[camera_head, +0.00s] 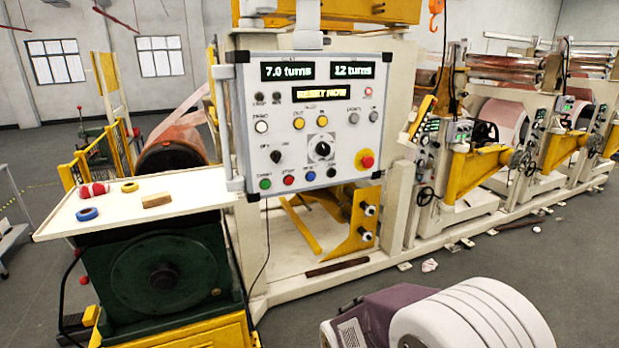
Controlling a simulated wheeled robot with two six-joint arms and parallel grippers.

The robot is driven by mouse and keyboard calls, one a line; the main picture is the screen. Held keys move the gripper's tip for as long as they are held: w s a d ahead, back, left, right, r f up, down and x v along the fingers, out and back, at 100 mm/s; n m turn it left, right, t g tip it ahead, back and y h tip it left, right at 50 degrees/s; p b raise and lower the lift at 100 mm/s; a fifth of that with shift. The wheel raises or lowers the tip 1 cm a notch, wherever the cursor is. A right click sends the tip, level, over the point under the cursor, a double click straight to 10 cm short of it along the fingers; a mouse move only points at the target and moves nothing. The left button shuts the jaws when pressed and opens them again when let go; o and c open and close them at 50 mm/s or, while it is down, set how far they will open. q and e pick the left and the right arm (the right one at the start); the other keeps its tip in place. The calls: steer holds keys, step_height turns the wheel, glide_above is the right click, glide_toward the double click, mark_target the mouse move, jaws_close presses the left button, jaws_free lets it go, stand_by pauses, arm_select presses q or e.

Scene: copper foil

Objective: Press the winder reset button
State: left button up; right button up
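The winder control panel (345,95) is a light grey box facing me in the middle of the view. Its lit display (320,92) reads "RESET NOW"; the two displays above read "7.0 turns" and "12 turns". Along the bottom row are a green button (265,183), a red button (289,180), a blue button (310,176) and a black one (331,172). The blue button's small label looks like "RESET", but it is blurred. Neither of my grippers shows, so nothing of mine is seen touching the panel.
A red emergency-stop knob (367,161) on yellow sits at the panel's lower right. A white side table (130,213) at left holds a red item, two rings and a wooden block. Winding machines (480,150) stand at right. Grey floor (500,255) is open in front of them.

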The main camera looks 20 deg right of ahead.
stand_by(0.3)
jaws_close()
